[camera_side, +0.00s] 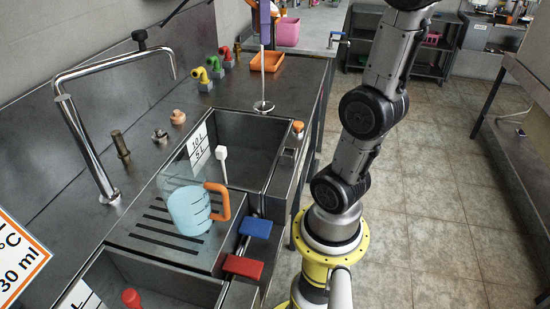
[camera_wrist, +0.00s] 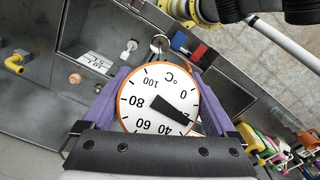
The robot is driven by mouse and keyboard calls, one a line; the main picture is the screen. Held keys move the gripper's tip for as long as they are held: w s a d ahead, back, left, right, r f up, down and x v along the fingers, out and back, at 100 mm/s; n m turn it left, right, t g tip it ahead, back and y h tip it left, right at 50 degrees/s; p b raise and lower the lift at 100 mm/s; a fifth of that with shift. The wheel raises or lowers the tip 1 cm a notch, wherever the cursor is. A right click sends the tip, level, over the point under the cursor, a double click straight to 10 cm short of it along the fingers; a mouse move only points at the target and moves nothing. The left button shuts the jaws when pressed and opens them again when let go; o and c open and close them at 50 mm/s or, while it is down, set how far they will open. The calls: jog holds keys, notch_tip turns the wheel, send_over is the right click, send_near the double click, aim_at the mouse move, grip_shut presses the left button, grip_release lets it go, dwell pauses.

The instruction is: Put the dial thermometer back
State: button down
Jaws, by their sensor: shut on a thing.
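The dial thermometer (camera_wrist: 155,100) fills the middle of the wrist view, with a white °C face, black pointer and orange rim. My gripper (camera_wrist: 160,103) is shut on it, with purple fingers on both sides of the dial. In the side view my gripper (camera_side: 264,18) is at the top edge, high above the far end of the tank (camera_side: 250,135). A thin metal stem (camera_side: 262,75) runs down below it to a round metal disc (camera_side: 263,106) by the tank's far rim. I cannot tell whether the disc touches the rim. The dial is not clear there.
A jug of blue liquid (camera_side: 190,210) with an orange handle stands on the slotted drain. A white block (camera_side: 221,155) is inside the tank. Blue (camera_side: 256,228) and red (camera_side: 243,266) pads project at the front. An orange tray (camera_side: 267,61) lies behind. A curved tap (camera_side: 85,140) stands left.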

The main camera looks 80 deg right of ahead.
aim_at(273, 104)
jog(key=s+m, duration=0.1)
jog(key=s+d+m, duration=0.1)
jog(key=shift+s+f, duration=0.2)
jog(key=shift+s, duration=0.1)
notch_tip(273, 104, down, 23)
jog(key=shift+w, duration=0.2)
jog(key=shift+f, duration=0.15)
grip_release()
notch_tip(273, 104, up, 12)
jog(key=shift+r, duration=0.2)
jog(key=shift+a, duration=0.15)
dwell(0.6)
